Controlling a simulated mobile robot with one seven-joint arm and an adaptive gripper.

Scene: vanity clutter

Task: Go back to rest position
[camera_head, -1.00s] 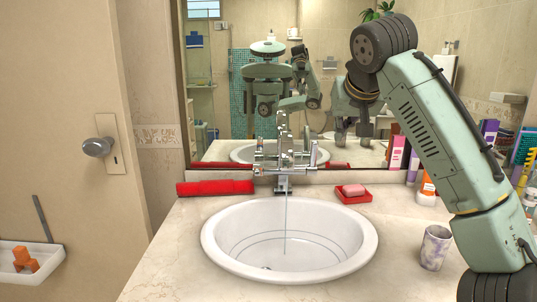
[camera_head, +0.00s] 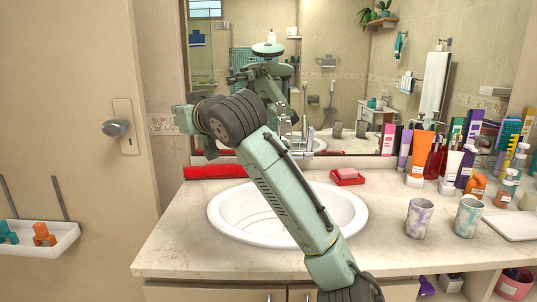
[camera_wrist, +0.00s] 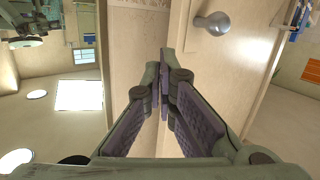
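My gripper (camera_wrist: 163,85) shows in the wrist view with its two fingers drawn together at the tips and nothing between them. It is up in the air, with a cream door and a wall edge beyond it. In the head view my raised arm crosses in front of the white sink (camera_head: 220,213) and hides much of it and the faucet. The end of the arm is at the upper left, above the counter, and the fingers are mostly hidden there.
A red rolled towel (camera_head: 212,172) and a red soap dish (camera_head: 346,181) lie behind the sink. Two marbled cups (camera_head: 419,218) and several bottles, tubes and boxes crowd the counter's right side. The door knob (camera_head: 115,128) and a white wall tray (camera_head: 42,247) are at left.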

